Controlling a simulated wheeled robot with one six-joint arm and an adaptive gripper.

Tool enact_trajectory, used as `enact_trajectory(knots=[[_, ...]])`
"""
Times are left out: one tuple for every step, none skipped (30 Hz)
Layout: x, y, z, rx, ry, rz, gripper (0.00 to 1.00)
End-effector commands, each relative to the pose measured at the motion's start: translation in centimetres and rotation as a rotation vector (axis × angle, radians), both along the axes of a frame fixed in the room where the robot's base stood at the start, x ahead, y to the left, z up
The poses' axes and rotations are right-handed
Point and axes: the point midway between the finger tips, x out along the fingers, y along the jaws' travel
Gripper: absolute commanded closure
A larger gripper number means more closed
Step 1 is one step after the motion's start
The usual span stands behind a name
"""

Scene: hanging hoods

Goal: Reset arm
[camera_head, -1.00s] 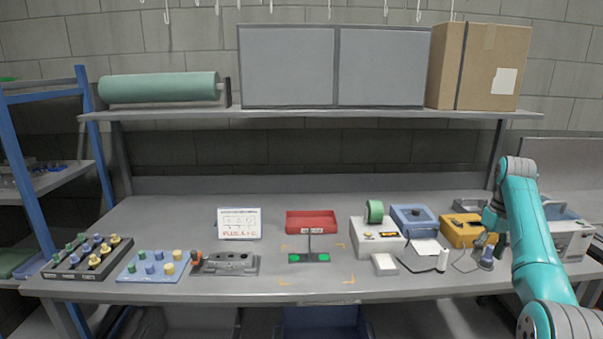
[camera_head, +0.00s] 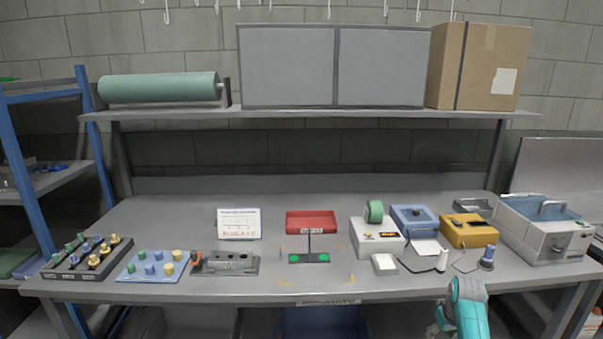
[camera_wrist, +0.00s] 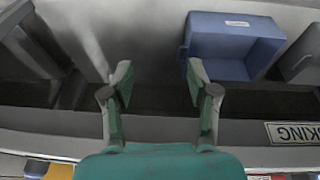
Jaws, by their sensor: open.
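My gripper (camera_wrist: 160,90) is open and empty in the wrist view, its two green fingers spread apart with nothing between them. The wrist view looks past the bench's front edge to the space beneath it. In the head view my teal arm is folded low at the bottom right, in front of the bench (camera_head: 210,205). The gripper itself cannot be made out clearly there.
A blue bin (camera_wrist: 232,45) sits under the bench. On the bench stand a red tray (camera_head: 311,219), a yellow box (camera_head: 469,232), a white and blue machine (camera_head: 545,232), a blue peg board (camera_head: 153,267) and a black peg rack (camera_head: 87,258). A blue shelf frame (camera_head: 30,155) stands left.

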Motion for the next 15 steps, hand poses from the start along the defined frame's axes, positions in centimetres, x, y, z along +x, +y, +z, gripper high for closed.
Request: enact_trajectory(knots=[[-1.0, 1.0, -2.3, -0.003, -0.014, 0.0, 0.41], [-1.4, 1.4, -3.3, -0.006, -0.029, -0.002, 0.41], [-2.1, 2.0, -4.7, -0.009, -0.045, -0.005, 0.41], [-2.7, 2.5, -5.7, -0.013, -0.059, -0.006, 0.41], [-3.2, 2.9, -6.6, -0.016, -0.071, -0.008, 0.41], [-4.0, 3.6, -7.9, -0.019, -0.088, -0.009, 0.41], [-4.6, 4.0, -8.8, -0.02, -0.102, -0.011, 0.41], [-5.3, 4.5, -9.6, -0.023, -0.115, -0.012, 0.41], [-6.1, 5.1, -10.7, -0.025, -0.132, -0.014, 0.41], [-6.9, 5.6, -11.5, -0.027, -0.145, -0.015, 0.41], [-7.6, 6.1, -12.3, -0.03, -0.159, -0.016, 0.41], [-8.5, 6.7, -13.2, -0.032, -0.176, -0.018, 0.41], [-9.3, 7.1, -13.9, -0.033, -0.188, -0.02, 0.41], [-10.1, 7.6, -14.6, -0.035, -0.202, -0.022, 0.41], [-11.2, 8.2, -15.4, -0.036, -0.219, -0.023, 0.41]])
